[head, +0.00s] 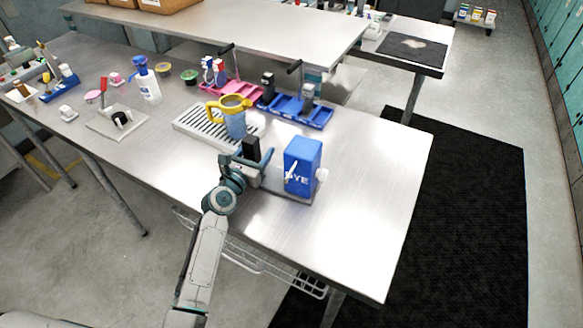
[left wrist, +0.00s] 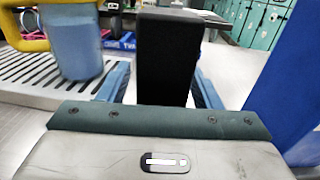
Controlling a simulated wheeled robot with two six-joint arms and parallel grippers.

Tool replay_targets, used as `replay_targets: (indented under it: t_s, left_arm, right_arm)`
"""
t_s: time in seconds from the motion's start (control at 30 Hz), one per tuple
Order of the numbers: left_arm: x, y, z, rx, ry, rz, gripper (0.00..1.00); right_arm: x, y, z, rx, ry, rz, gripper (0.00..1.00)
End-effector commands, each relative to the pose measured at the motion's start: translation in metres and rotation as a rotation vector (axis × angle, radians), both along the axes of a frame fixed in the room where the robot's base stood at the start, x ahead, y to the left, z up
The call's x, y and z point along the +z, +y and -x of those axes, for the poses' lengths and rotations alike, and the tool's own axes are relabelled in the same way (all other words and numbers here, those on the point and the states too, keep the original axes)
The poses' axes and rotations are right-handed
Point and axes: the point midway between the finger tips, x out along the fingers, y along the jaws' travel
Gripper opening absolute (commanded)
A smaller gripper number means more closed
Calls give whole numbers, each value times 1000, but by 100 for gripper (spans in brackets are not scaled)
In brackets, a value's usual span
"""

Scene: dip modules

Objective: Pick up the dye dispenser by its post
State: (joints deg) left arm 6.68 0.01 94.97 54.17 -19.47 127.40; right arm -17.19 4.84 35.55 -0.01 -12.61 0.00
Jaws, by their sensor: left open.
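The dye dispenser (head: 303,163) is a blue box marked "DYE" with a pale knob on its right side, standing on the metal table. Its black post (head: 251,147) rises to the left of the box. My left gripper (head: 258,160) is at the post, with its jaws open. In the left wrist view the black post (left wrist: 168,58) stands upright between the two blue fingers; whether either finger touches it cannot be told. Part of the blue box (left wrist: 285,85) shows at the right there. The lower part of the post is hidden behind my gripper. My right gripper is not in view.
A blue jug with a yellow handle (head: 234,122) stands on a slotted drain tray (head: 190,122) just left of the post. Blue (head: 318,117) and pink (head: 245,88) trays lie behind. The table's right part (head: 375,190) is clear.

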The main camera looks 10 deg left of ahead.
Motion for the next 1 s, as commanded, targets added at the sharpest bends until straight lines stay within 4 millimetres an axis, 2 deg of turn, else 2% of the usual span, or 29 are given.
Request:
replay_targets:
  t_s: [0.1, 0.4, 0.77, 1.0]
  left_arm:
    - [0, 0, 0, 0, 0, 0, 56]
    - [0, 0, 0, 0, 0, 1, 0]
    - [6, 0, 0, -1, -1, 3, 0]
    - [32, 0, 0, -1, -6, 2, 0]
  right_arm:
    - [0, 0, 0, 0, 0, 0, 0]
    - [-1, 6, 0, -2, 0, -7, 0]
    - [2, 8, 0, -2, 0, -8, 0]
    - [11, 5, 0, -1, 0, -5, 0]
